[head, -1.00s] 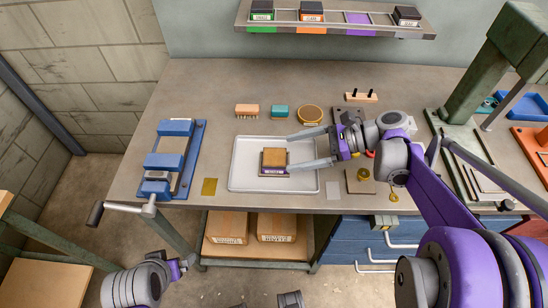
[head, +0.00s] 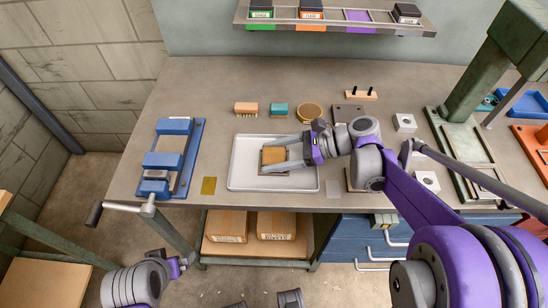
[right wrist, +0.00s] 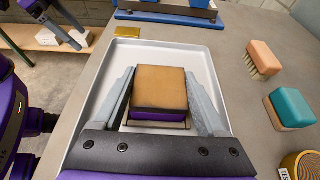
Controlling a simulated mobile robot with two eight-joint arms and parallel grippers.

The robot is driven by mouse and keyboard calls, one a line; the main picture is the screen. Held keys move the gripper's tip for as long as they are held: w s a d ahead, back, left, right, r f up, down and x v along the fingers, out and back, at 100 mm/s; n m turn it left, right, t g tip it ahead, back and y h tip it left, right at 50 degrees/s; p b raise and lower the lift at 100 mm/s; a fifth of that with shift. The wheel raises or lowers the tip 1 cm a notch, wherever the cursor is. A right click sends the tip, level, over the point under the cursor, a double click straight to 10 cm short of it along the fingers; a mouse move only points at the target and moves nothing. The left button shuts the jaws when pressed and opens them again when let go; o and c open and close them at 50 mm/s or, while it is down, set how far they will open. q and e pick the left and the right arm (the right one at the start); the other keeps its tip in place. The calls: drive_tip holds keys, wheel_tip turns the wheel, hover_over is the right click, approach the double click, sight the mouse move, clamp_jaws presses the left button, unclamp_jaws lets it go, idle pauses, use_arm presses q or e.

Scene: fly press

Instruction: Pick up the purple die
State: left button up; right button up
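The purple die (head: 274,157) is a square block with a tan top, lying in the pale tray (head: 244,180). In the right wrist view the die (right wrist: 158,90) shows its purple lower side, facing my gripper. My right gripper (head: 274,155) has its two fingers spread on either side of the die. The right wrist view shows the gripper (right wrist: 160,105) open, with narrow gaps between fingers and die. My left gripper (head: 178,267) is low at the bottom left, away from the table.
A blue vise (head: 170,160) stands left of the tray. An orange brush (head: 246,109), a teal block (head: 279,110) and a round tin (head: 310,113) lie behind it. A brass plate (head: 209,186) lies at the front. The green press (head: 480,85) stands at the right.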

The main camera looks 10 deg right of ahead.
clamp_jaws()
